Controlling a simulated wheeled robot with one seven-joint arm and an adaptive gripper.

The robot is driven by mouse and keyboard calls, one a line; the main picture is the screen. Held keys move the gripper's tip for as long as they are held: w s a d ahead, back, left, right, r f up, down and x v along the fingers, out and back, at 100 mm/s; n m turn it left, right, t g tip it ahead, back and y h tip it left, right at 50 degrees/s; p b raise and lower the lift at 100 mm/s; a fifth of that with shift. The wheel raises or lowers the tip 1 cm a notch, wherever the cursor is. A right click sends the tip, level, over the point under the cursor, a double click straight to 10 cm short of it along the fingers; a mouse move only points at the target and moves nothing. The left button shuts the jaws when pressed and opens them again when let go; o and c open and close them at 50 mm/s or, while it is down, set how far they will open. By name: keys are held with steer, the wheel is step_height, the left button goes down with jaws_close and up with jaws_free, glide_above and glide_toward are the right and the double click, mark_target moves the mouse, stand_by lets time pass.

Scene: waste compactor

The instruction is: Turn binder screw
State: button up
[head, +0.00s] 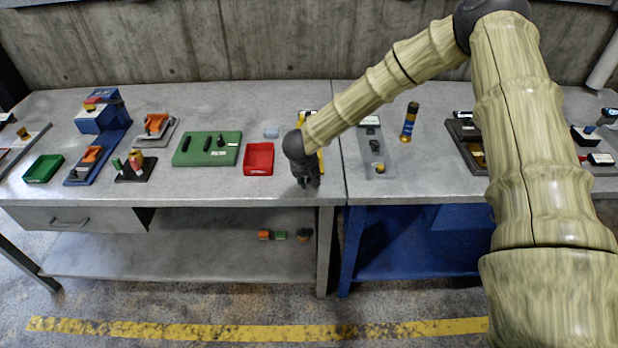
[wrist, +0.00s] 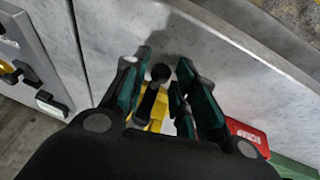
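My gripper (head: 307,183) hangs over the front part of the bench, in front of a mostly hidden yellow fixture (head: 320,160). In the wrist view, my gripper (wrist: 164,60) has its two dark green fingers apart. Between them, a round black knob (wrist: 160,73), perhaps the binder screw, shows at the end of a dark bar above the yellow fixture (wrist: 155,117). I see gaps beside the knob and no clear grip on it. The fixture's lower part is hidden by my gripper.
A red tray (head: 259,159) stands just left of my gripper; it also shows in the wrist view (wrist: 248,137). A grey plate fixture (head: 377,155) stands to the right. A green board (head: 208,149) lies further left. Bare bench lies along the front edge.

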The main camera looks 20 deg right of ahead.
steer(key=shift+c, duration=0.4)
jaws_close()
steer(key=shift+r+y, duration=0.1)
steer(key=shift+y, duration=0.3)
steer(key=shift+a+m+t+y, duration=0.1)
steer(key=shift+m+t+y, duration=0.25)
steer(key=shift+y, duration=0.25)
steer(key=shift+w+a+t+y, duration=0.1)
steer(key=shift+t+y, duration=0.15)
steer(key=shift+y, duration=0.55)
steer(key=y+b, duration=0.1)
steer(key=b, duration=0.1)
steer(key=y+b, duration=0.1)
steer(key=shift+w+a+m+t+y+b, duration=0.1)
steer(key=shift+a+m+t+y+b, duration=0.2)
steer(key=shift+m+t+b, duration=0.1)
steer(key=t+y+b, duration=0.1)
steer(key=y+b, duration=0.1)
steer(key=b, duration=0.4)
steer(key=shift+a+r+m+y, duration=0.1)
steer(key=shift+m+y, duration=0.2)
steer(key=shift+m, duration=0.05)
steer(key=b, duration=0.2)
steer(key=y+b, duration=0.1)
steer(key=b, duration=0.2)
steer(key=shift+w+a+r+t+y, duration=0.1)
steer(key=shift+r+t+y, duration=0.1)
steer(key=shift+t+y, duration=0.15)
